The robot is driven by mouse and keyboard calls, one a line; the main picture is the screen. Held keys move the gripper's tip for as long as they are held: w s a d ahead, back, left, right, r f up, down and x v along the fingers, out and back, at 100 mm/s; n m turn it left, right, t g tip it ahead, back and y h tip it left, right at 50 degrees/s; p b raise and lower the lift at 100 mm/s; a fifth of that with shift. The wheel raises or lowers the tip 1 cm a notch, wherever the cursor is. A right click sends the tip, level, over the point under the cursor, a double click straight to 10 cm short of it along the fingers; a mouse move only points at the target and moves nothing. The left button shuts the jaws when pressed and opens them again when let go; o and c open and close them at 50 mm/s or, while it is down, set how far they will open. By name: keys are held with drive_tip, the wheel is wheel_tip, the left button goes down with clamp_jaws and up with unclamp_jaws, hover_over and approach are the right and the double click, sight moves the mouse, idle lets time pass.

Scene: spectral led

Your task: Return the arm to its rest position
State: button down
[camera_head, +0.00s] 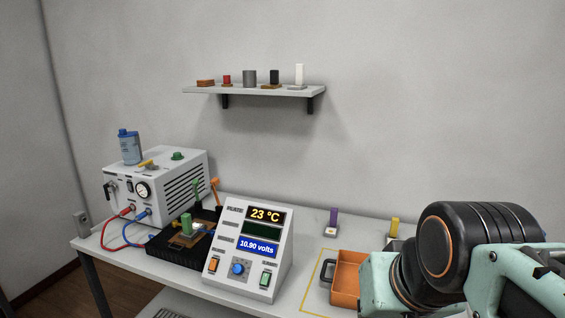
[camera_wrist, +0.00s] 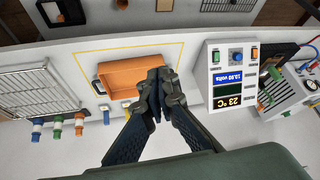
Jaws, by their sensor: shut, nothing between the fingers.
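My arm (camera_head: 470,255) fills the lower right of the head view; its gripper is not visible there. In the wrist view my gripper (camera_wrist: 157,88) has its dark fingers together and empty. The fingertips appear over the edge of an orange tray (camera_wrist: 118,75); I cannot tell how far above it they are. The orange tray also shows in the head view (camera_head: 346,284), partly hidden behind my arm.
A sloped control box (camera_head: 247,247) reads 23 °C and 10.90 volts. A white power unit (camera_head: 180,185) with red and blue cables stands left. A purple piece (camera_head: 333,218) and a yellow piece (camera_head: 394,227) stand near the wall. A wall shelf (camera_head: 255,90) holds several small items.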

drive_tip(key=s+f+g, duration=0.1)
drive_tip(key=s+f, duration=0.2)
drive_tip(key=s, duration=0.1)
wheel_tip(320, 180, up, 13)
drive_tip(key=p, duration=1.2)
drive_tip(key=shift+w+f+n+p, duration=0.15)
drive_tip(key=shift+w+n+p, duration=0.15)
drive_tip(key=shift+w+p, duration=0.15)
